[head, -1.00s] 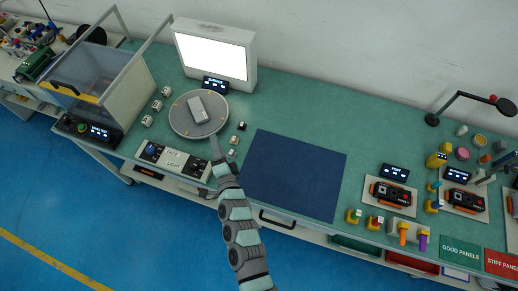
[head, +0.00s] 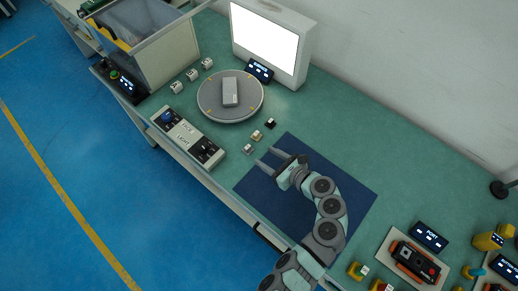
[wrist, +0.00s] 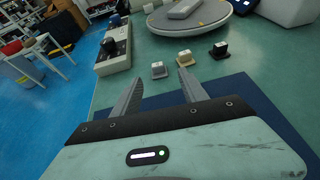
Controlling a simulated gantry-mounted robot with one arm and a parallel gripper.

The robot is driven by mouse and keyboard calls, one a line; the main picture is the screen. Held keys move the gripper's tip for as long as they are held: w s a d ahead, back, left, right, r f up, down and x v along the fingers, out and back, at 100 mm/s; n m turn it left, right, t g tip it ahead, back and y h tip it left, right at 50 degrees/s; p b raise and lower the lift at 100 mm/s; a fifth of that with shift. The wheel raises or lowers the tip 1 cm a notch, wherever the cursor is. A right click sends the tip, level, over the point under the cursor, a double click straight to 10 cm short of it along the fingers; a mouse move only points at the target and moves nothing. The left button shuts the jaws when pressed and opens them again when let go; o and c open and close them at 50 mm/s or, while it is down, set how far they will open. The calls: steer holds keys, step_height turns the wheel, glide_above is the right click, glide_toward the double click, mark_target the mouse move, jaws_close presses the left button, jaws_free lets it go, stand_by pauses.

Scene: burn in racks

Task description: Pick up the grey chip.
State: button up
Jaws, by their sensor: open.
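A small light-grey chip (head: 248,149) stands on the green bench in the head view, nearest the front edge in a short row with a tan chip (head: 257,135) and a black chip (head: 271,123). My gripper (head: 265,157) is open and empty above the dark blue mat, its fingers pointing left toward the grey chip. In the wrist view the grey chip (wrist: 158,69) shows just beyond and between the fingertips (wrist: 160,78), not between the finger pads. The tan chip (wrist: 184,57) is near the right fingertip, and the black chip (wrist: 218,50) is farther right.
A round turntable (head: 205,110) with a grey block (head: 231,92) on it stands behind the chips. A switch box (head: 188,136) lies left of them. Several white-topped pieces (head: 192,75) sit beyond it. The blue mat (head: 353,195) is otherwise clear.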

mark_target(248, 147)
steer(key=x, duration=0.4)
steer(key=shift+w+a+f, duration=0.15)
steer(key=shift+w+a, duration=0.05)
steer(key=shift+a, duration=0.15)
steer(key=b+x, duration=0.1)
steer(key=x, duration=0.3)
steer(key=shift+w+a+f, duration=0.1)
steer(key=shift+a+f, duration=0.05)
steer(key=shift+a, duration=0.25)
steer(key=shift+w+a, duration=0.1)
steer(key=shift+w, duration=0.2)
steer(key=shift+s+f, duration=0.1)
steer(key=shift+c, duration=0.5)
jaws_close()
